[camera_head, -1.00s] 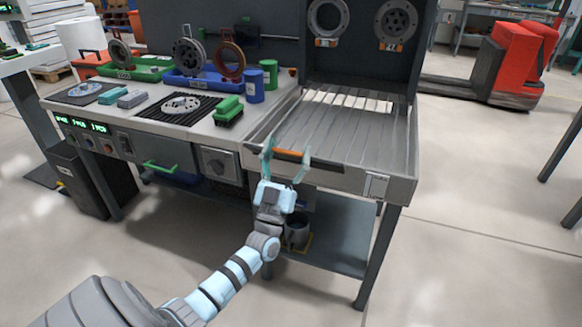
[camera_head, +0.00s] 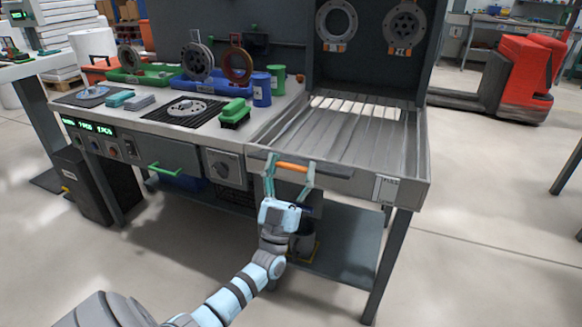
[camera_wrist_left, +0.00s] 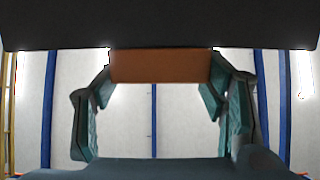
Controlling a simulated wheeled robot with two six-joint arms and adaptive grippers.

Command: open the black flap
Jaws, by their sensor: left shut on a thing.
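The black flap (camera_head: 333,170) shows as a narrow dark bar along the front edge of the slatted bed. Its orange handle (camera_head: 291,166) is at the bar's left half. In the left wrist view the flap (camera_wrist_left: 160,27) is a dark band across the top, with the handle (camera_wrist_left: 160,67) just below it. My left gripper (camera_head: 291,169) is shut on the orange handle, one finger at each end of it. Its fingers also show in the left wrist view (camera_wrist_left: 160,100). How far the flap is tilted is hard to tell. My right gripper is not in view.
The slatted bed (camera_head: 350,135) behind the flap is empty. A green block (camera_head: 235,112) and blue can (camera_head: 261,90) stand on the bench to its left. A lower shelf (camera_head: 345,240) with a grey pot (camera_head: 303,238) is below.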

